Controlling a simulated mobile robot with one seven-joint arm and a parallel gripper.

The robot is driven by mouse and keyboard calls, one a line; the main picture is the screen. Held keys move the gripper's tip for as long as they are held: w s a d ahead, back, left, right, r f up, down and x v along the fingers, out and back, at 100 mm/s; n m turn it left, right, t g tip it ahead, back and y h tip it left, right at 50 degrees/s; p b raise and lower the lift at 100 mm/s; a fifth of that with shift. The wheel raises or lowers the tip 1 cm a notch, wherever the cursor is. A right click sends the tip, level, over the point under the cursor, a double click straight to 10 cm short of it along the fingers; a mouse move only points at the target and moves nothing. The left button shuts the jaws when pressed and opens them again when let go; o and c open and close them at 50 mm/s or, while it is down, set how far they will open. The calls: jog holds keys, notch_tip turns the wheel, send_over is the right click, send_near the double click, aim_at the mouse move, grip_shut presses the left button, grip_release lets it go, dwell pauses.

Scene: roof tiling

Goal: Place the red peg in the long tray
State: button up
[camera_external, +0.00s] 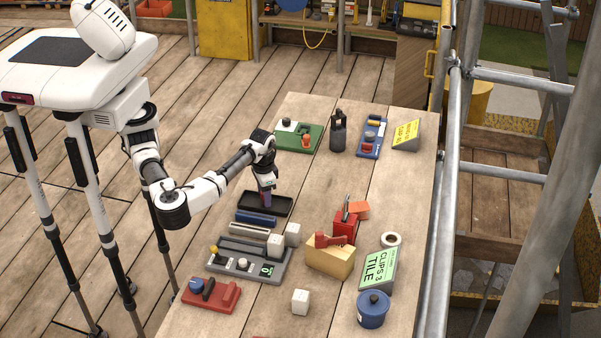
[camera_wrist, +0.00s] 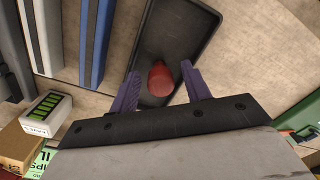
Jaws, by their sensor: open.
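The red peg (camera_wrist: 160,80) stands at the near end of a long black tray (camera_wrist: 202,22) in the wrist view. It appears to be inside the tray, with its rounded end toward the camera. The purple fingers of my gripper (camera_wrist: 160,73) are open on either side of it, with a gap visible on each side. In the external view my gripper (camera_external: 266,200) points down over the black tray (camera_external: 282,208). The peg cannot be made out there, hidden by the fingers.
A blue bar (camera_external: 256,219) and a pale bar (camera_external: 249,231) lie beside the tray. White cubes (camera_external: 292,234) and a grey panel (camera_external: 222,267) are nearer the camera. A green fixture (camera_external: 312,148) and black canister (camera_external: 338,132) stand farther back. The table's right side has bare patches.

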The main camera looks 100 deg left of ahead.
notch_tip(320, 180, up, 12)
jog(key=shift+b, duration=0.3)
dwell(0.4)
